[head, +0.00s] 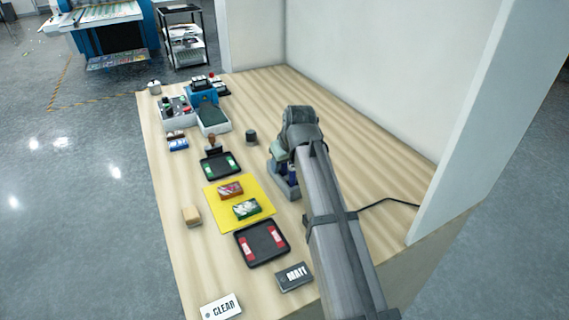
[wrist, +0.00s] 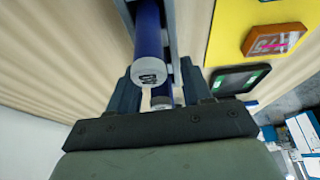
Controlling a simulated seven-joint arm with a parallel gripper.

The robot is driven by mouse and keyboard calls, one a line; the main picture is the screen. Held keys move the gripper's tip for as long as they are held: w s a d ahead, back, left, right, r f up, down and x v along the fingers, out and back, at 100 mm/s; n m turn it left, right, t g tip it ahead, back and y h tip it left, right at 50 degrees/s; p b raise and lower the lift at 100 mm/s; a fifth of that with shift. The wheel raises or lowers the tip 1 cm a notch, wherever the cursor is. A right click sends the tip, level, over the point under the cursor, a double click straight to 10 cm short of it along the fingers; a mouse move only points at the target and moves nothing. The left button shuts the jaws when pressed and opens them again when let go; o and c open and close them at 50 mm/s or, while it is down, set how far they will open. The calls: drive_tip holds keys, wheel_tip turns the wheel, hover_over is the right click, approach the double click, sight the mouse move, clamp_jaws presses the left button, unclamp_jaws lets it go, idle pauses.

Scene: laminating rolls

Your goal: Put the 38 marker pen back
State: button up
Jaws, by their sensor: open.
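A blue marker pen (wrist: 148,30) with a white end cap shows in the wrist view, its dark number too unclear to read surely. A second blue pen (wrist: 162,93) with a pale end shows beyond and below it. A grey-blue holder (wrist: 177,45) runs alongside them. My gripper (wrist: 160,82) is open, with one finger on each side of the pens in the picture; I cannot tell whether either finger touches one. In the head view my gripper (head: 283,160) is low over the grey and blue holder (head: 287,190), hiding most of it and the pens.
CLEAR (head: 221,307) and WAIT (head: 294,276) signs lie in front. A white wall (head: 365,75) bounds the right; the table between is mostly bare.

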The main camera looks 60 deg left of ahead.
drive_tip(key=v, duration=1.2)
drive_tip(key=shift+r, duration=0.2)
